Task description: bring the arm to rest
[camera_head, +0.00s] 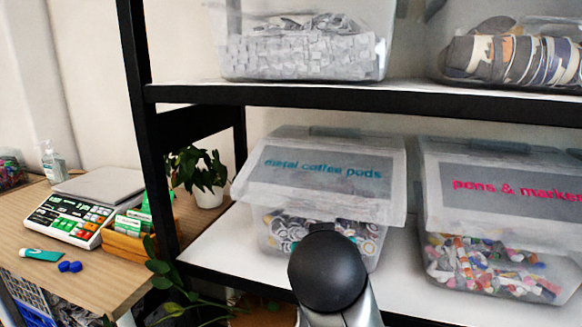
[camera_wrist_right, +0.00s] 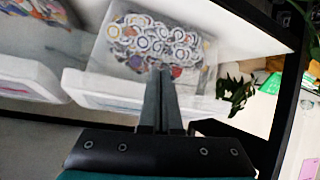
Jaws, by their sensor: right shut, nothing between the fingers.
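My right gripper (camera_wrist_right: 160,80) shows in the right wrist view with its two dark fingers together and nothing between them. Its fingertips overlap the clear bin of metal coffee pods (camera_wrist_right: 108,50) in that picture; I cannot tell whether they touch it. In the head view a dark rounded part of my arm rises at the bottom centre, in front of the coffee pods bin (camera_head: 320,190). The gripper itself does not show there. My left gripper is in neither view.
A black-framed shelf (camera_head: 290,93) holds lidded bins, including a pens and markers bin (camera_head: 500,210) at right. A wooden desk (camera_head: 100,265) at left carries a cash register-like keypad (camera_head: 70,215). A potted plant (camera_head: 208,195) stands between desk and shelf.

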